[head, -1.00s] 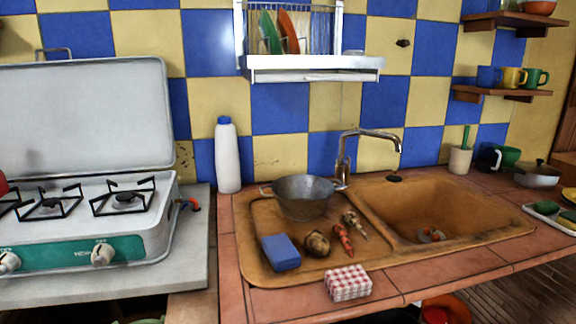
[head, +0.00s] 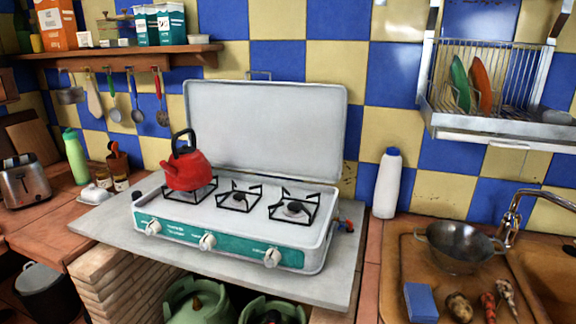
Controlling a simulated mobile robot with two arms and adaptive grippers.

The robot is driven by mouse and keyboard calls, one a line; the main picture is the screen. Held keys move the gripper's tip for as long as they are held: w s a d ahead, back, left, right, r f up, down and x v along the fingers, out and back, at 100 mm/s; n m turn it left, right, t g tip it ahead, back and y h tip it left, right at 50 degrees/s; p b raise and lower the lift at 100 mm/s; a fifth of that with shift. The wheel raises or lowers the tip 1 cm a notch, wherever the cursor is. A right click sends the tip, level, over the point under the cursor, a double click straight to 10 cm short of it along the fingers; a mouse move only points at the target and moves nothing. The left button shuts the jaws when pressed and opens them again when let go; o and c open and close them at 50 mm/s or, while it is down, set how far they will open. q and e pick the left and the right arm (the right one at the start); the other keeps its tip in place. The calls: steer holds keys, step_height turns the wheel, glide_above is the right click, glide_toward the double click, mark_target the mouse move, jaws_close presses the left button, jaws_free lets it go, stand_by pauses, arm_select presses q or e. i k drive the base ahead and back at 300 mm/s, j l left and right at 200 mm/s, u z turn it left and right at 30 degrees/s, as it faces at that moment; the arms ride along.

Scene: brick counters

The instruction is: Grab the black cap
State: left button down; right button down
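I cannot single out one black cap for sure. Dark round burner caps sit in the middle of the stove's black grates: one at the middle burner (head: 237,199) and one at the right burner (head: 294,208). A small dark object (head: 111,190) also lies at the left side of the stove, too small to identify. The white stove (head: 235,228) has its lid raised. Neither of my grippers is in view.
A red kettle (head: 186,168) stands on the left burner. A white bottle with a blue cap (head: 387,184) stands right of the stove. A metal colander (head: 459,245) and a blue sponge (head: 420,301) are by the sink. A toaster (head: 24,182) is far left.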

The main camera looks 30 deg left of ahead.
mark_target(136, 194)
steer(key=u, duration=2)
steer(key=i+j, duration=0.2)
steer(key=i+j+z, duration=0.1)
steer(key=j, duration=0.35)
steer(key=i+j, duration=0.25)
steer(key=j+z, duration=0.05)
